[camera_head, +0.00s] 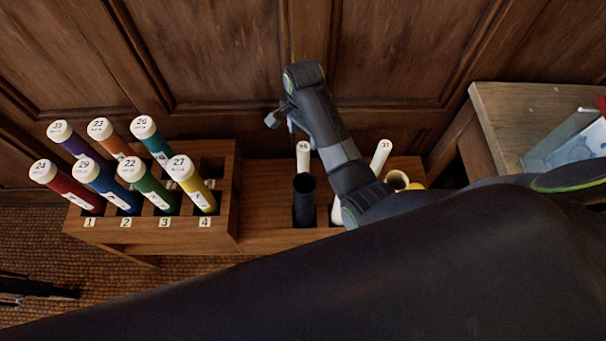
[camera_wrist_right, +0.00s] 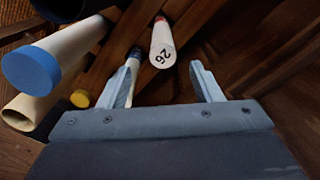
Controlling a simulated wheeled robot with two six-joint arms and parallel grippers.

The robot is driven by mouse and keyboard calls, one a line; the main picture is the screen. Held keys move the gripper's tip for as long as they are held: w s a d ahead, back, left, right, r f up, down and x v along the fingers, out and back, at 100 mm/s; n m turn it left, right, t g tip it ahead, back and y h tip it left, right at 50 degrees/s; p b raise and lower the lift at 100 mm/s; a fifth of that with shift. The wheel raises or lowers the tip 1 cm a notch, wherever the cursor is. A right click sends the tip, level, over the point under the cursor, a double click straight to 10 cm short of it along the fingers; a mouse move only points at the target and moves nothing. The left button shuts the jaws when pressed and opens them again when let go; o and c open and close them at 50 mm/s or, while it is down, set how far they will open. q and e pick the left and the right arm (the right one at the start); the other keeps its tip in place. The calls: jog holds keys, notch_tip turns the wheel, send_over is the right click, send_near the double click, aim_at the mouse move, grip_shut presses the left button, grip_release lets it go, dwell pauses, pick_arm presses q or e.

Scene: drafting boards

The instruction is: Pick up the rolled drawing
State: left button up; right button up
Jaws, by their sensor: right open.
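Several rolled items stand in the right-hand wooden rack (camera_head: 265,232): a white roll (camera_head: 303,160) with a number on its end, a white roll marked 31 (camera_head: 381,155), a cream hollow roll (camera_head: 396,180) and a dark tube (camera_head: 304,200). I cannot tell which one the task means. My right gripper (camera_head: 280,117) is above and behind this rack, open. Nothing is gripped.
A left-hand rack (camera_head: 200,238) holds several coloured, white-capped tubes. A blue-capped cream tube (camera_wrist_right: 55,55) and a yellow cap (camera_wrist_right: 80,98) crowd the wrist view's left. A panelled wall (camera_head: 210,50) stands close behind. A wooden table (camera_head: 505,110) is at right. My arm hides the front.

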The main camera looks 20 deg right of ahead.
aim_at(303, 147)
notch_tip(303, 147, down, 5)
jog(key=shift+w+f, duration=0.15)
jog(key=shift+f+b, duration=0.3)
jog(key=shift+f, duration=0.45)
notch_tip(303, 147, down, 3)
jog(key=shift+w+d+f+b, duration=0.1)
jog(key=shift+d+f+b, duration=0.1)
jog(key=shift+b, duration=0.15)
jog(key=shift+a+f, duration=0.1)
jog(key=shift+f, duration=0.45)
pick_arm(q)
jog(key=shift+w+f, duration=0.55)
jog(key=shift+f, duration=0.25)
pick_arm(e)
jog(key=shift+c, duration=0.3)
grip_shut()
